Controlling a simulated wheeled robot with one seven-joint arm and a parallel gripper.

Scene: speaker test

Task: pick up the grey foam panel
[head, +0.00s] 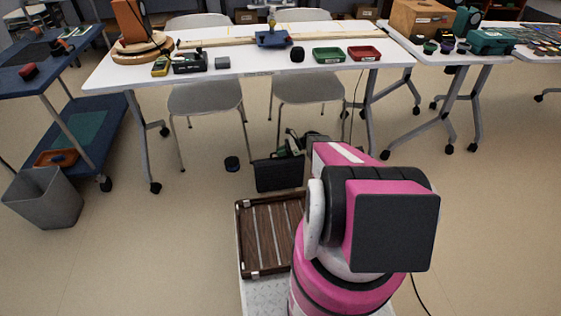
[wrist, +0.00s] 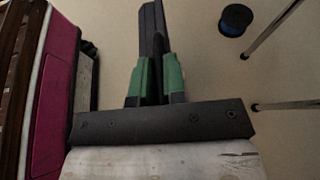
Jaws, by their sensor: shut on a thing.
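The grey foam panel (head: 278,174) is a thin, dark slab low over the floor in the head view, in front of the white table. My gripper (wrist: 154,66) has green fingers and is shut on it. In the wrist view the panel (wrist: 152,22) is nearly edge-on, running up between the fingers and beyond them. My gripper also shows in the head view (head: 291,145), partly hidden behind the panel and my pink arm. I cannot tell whether the panel touches the floor.
A brown slatted tray (head: 270,238) lies close to my arm. A dark round object (head: 232,163) is on the floor left of the panel. White chairs (head: 205,97) and table legs stand beyond. A grey bin (head: 42,198) and blue cart are left. The floor between is clear.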

